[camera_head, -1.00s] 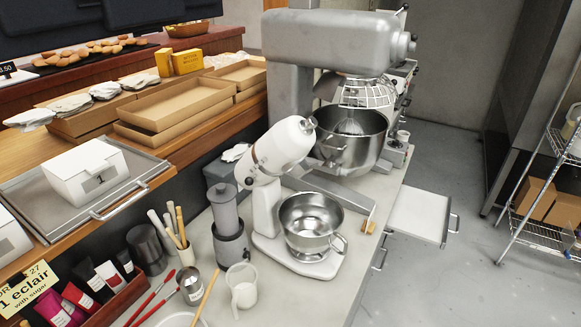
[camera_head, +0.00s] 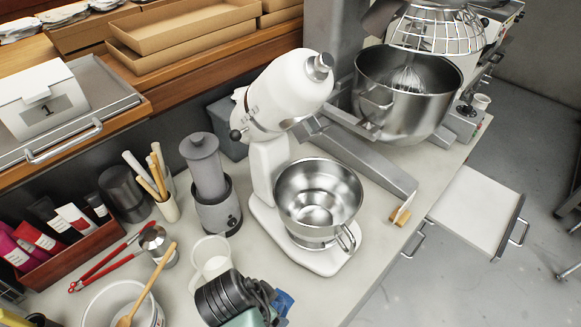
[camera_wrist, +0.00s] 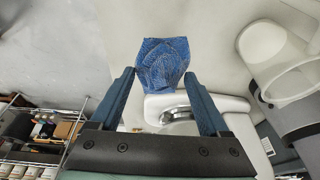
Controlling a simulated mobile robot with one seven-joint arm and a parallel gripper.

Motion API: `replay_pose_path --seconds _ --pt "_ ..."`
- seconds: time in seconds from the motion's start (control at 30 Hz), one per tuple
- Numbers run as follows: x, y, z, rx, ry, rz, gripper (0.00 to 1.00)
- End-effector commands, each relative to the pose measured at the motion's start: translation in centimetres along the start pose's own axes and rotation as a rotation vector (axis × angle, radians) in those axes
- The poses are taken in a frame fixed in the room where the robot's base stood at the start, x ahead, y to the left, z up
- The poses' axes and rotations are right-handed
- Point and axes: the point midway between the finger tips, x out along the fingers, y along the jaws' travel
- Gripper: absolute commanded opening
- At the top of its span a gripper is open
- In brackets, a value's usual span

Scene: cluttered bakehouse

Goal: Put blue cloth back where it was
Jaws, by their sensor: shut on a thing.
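The blue cloth (camera_wrist: 163,62) is a crumpled, patterned bundle between my fingertips in the wrist view. My gripper (camera_wrist: 160,76) is shut on it, with one finger on each side. In the head view my gripper (camera_head: 262,300) is at the bottom, near the counter's front edge. A small part of the blue cloth (camera_head: 284,303) shows at its right side; the rest is hidden by the gripper. It appears held above the counter (camera_head: 325,293), in front of the stand mixer; I cannot tell the exact height.
The white stand mixer (camera_head: 290,90) with its steel bowl (camera_head: 318,185) stands behind my gripper. A white jug (camera_head: 210,262), a grinder (camera_head: 214,190) and a bowl with a wooden spoon (camera_head: 110,308) are to the left. An open drawer (camera_head: 475,210) sticks out at right.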

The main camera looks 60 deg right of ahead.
Motion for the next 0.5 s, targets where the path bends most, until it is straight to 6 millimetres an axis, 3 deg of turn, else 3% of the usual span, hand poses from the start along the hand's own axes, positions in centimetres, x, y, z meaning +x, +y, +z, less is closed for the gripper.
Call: replay_pose_path --seconds 0.3,0.5 --pt "4.3 0.3 1.3 0.001 -0.001 0.004 0.27" --pt "6.1 0.3 1.9 0.001 -0.001 0.002 0.27"
